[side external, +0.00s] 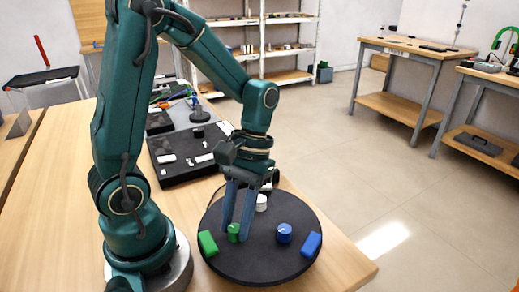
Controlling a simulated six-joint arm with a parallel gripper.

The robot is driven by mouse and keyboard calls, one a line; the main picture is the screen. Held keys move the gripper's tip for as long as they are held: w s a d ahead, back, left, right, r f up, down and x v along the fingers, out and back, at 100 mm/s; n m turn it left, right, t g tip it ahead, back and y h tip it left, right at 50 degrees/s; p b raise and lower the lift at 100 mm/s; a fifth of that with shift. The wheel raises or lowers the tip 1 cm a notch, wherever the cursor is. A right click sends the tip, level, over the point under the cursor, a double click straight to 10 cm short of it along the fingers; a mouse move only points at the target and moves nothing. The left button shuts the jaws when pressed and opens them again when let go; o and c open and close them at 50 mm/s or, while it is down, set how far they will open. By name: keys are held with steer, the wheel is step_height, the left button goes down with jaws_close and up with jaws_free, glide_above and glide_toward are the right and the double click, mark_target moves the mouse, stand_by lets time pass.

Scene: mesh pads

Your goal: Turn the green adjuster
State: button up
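The green adjuster (234,233) is a small round green knob with a pale mark on top, on the dark round pad (268,270). My gripper (234,231) points down at it, with its two blue fingers apart and their tips at the knob, one on either side in this view. I cannot tell whether the fingers touch the knob, as the view is small and the fingers partly hide it. A green block (208,243) lies on the pad just left of the knob.
A black tray (180,170) with white pieces lies farther back on the wooden table (60,190). The pad's front right is bare.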

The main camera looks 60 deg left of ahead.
jaws_close()
steer(key=m+y, duration=0.1)
steer(key=m, duration=0.3)
steer(key=shift+d+m+g+y, duration=0.15)
steer(key=shift+m+g+y, duration=0.15)
steer(key=shift+m+y, duration=0.1)
steer(key=m+y, duration=0.1)
steer(key=m, duration=0.2)
steer(key=shift+d+m, duration=0.1)
steer(key=shift+m, duration=0.2)
steer(key=shift+m+y, duration=0.8)
steer(key=shift+m, duration=0.8)
